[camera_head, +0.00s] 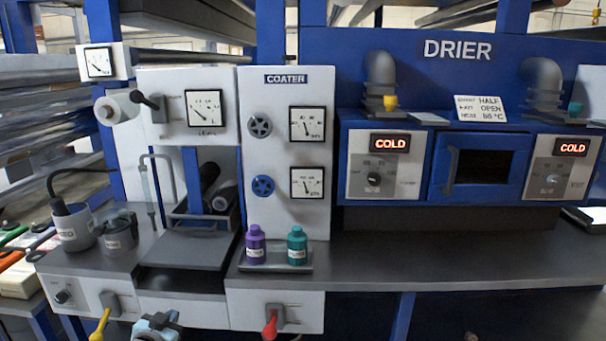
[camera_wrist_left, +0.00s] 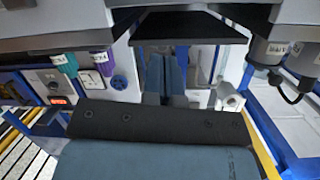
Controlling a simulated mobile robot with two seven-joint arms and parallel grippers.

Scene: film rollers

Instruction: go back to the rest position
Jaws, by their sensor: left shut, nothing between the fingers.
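My left gripper (camera_head: 158,325) shows at the bottom edge of the head view, in front of the coater's lower front panel. Most of its arm is cut off by the frame. In the left wrist view its two dark blue fingers (camera_wrist_left: 161,62) are together, with nothing held between them. My right gripper is in neither view.
The coater (camera_head: 285,205) and drier (camera_head: 459,100) stand behind the counter (camera_head: 400,262). A purple bottle (camera_head: 256,245) and a teal bottle (camera_head: 297,246) stand on a small tray. A yellow lever (camera_head: 99,325) and a red lever (camera_head: 270,325) flank my left gripper.

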